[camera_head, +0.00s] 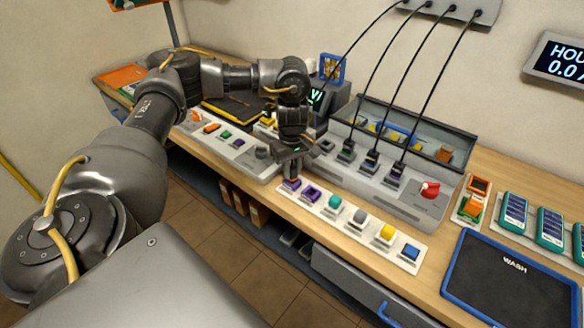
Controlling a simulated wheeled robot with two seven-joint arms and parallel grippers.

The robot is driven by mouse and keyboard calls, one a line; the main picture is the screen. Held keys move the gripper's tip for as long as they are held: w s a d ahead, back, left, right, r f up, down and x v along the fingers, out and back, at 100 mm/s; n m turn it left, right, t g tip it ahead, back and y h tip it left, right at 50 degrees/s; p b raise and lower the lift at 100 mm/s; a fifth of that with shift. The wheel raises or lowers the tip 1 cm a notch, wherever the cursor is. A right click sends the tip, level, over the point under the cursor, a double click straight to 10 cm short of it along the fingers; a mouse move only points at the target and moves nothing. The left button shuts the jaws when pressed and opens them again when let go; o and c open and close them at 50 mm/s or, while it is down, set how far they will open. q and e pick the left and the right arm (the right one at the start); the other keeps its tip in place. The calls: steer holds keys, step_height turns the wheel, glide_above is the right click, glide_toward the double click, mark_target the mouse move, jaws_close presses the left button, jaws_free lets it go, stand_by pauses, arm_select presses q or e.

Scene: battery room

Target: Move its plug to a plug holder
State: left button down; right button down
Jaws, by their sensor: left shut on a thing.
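My left gripper (291,172) points down over the left end of a white strip of coloured plug holders (350,228). It is shut on a dark plug, mostly hidden by the fingers. The plug is at or just above the leftmost purple plug holder (291,184); I cannot tell whether it is seated. Its black cable appears to come from the wall panel (452,8) and passes behind my arm. Other holders are purple (312,193), teal (335,201), grey (360,215), yellow (387,231) and blue (411,251). My right gripper is not in view.
Three cabled black plugs (371,158) stand in a grey charger unit (408,200) behind the strip, with a red knob (430,189). A blue drawer handle (385,314) is below the bench.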

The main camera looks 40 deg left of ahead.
mark_target(292, 167)
arm_select(q)
steer(key=shift+f+b, duration=0.5)
steer(key=shift+f, duration=0.15)
stand_by(0.3)
steer(key=c, duration=1.5)
jaws_free()
steer(key=shift+c, duration=0.2)
steer(key=shift+r, duration=0.15)
step_height(292, 167, up, 11)
steer(key=p, duration=1.1)
